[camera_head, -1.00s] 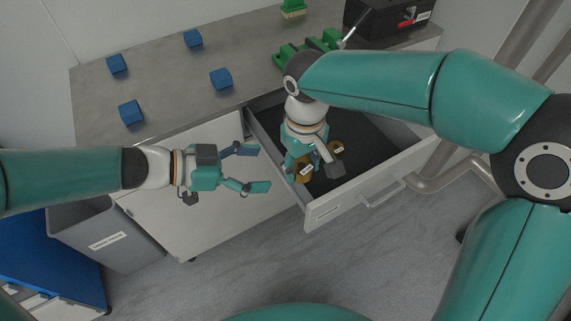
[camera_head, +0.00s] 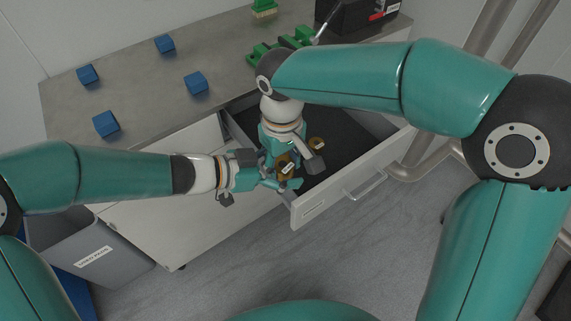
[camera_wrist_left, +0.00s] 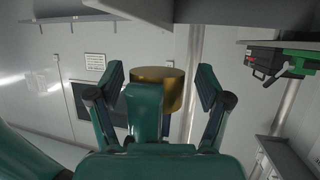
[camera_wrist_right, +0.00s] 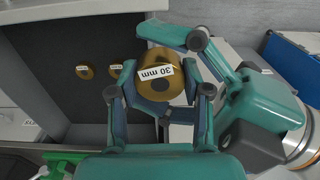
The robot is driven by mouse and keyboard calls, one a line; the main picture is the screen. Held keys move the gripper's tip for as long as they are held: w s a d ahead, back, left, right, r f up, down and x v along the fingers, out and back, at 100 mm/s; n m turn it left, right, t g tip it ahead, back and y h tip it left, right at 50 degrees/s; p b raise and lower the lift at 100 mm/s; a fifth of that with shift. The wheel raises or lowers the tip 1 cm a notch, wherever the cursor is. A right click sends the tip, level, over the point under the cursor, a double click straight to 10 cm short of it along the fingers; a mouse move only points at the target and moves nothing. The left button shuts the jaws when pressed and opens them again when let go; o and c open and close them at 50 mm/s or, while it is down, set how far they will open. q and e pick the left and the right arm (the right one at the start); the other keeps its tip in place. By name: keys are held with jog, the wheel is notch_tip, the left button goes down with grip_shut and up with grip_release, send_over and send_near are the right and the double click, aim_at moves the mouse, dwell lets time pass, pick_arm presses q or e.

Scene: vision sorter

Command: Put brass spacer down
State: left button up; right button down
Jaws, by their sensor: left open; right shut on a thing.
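A brass spacer (camera_head: 286,160) with a white label is in my right gripper (camera_head: 291,163), over the front left of the open drawer (camera_head: 352,184). In the right wrist view the spacer (camera_wrist_right: 153,84) reads "30 mm", and the right gripper (camera_wrist_right: 162,88) is shut on it. My left gripper (camera_head: 284,172) is open beside the same spacer.
Smaller brass spacers (camera_wrist_right: 85,72) lie on the drawer's dark floor; one shows in the head view (camera_head: 317,143). Several blue blocks (camera_head: 195,83), a green fixture (camera_head: 285,45) and a black box (camera_head: 355,14) are on the grey counter. A grey bin (camera_head: 100,270) stands at the lower left.

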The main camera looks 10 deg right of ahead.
pick_arm(q)
jog(key=shift+c, duration=0.3)
jog(key=c, duration=1.3)
jog(key=shift+w, duration=0.1)
grip_shut()
pick_arm(e)
jog(key=shift+c, duration=2.2)
grip_release()
jog(key=shift+s, duration=0.1)
